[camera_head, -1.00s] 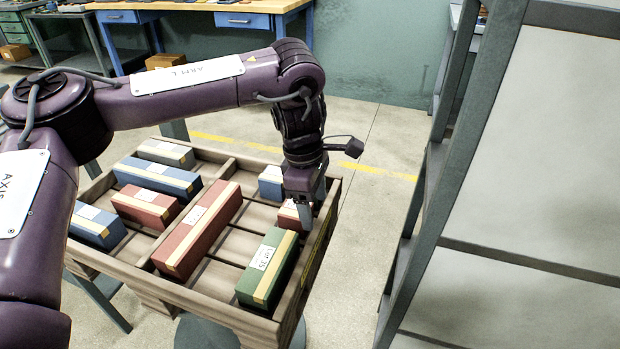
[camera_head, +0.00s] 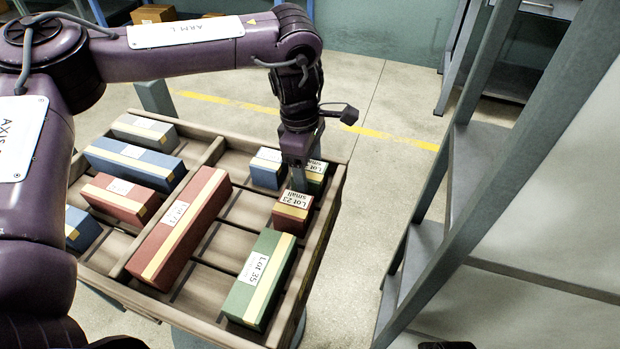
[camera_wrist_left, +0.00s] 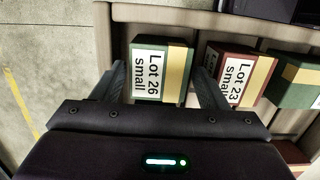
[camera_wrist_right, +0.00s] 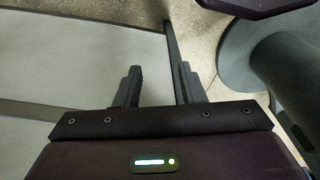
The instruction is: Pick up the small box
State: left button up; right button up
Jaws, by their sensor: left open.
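My left gripper (camera_head: 299,185) points down at the back right of a wooden crate (camera_head: 318,262). In the left wrist view its open fingers (camera_wrist_left: 160,85) flank a green box labelled "Lot 26 small" (camera_wrist_left: 160,88). I cannot tell whether they touch it. In the head view this green box (camera_head: 317,182) is partly hidden by the gripper. A red box labelled "Lot 23 small" (camera_head: 292,213) sits just in front, and it shows right of the fingers in the wrist view (camera_wrist_left: 238,78). My right gripper (camera_wrist_right: 158,85) is open and empty.
The crate also holds a long green box (camera_head: 260,280), a long red box (camera_head: 181,230), a small blue box (camera_head: 267,169) and several others on the left. A grey shelf frame (camera_head: 478,160) stands close on the right, with bare floor between.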

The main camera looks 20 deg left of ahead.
pick_arm(q)
notch_tip(320, 180, down, 2)
jog(key=shift+d, duration=0.15)
pick_arm(e)
jog(key=shift+r, duration=0.45)
pick_arm(q)
jog(key=c, duration=1)
jog(key=shift+o, duration=0.2)
jog(key=shift+r, duration=0.1)
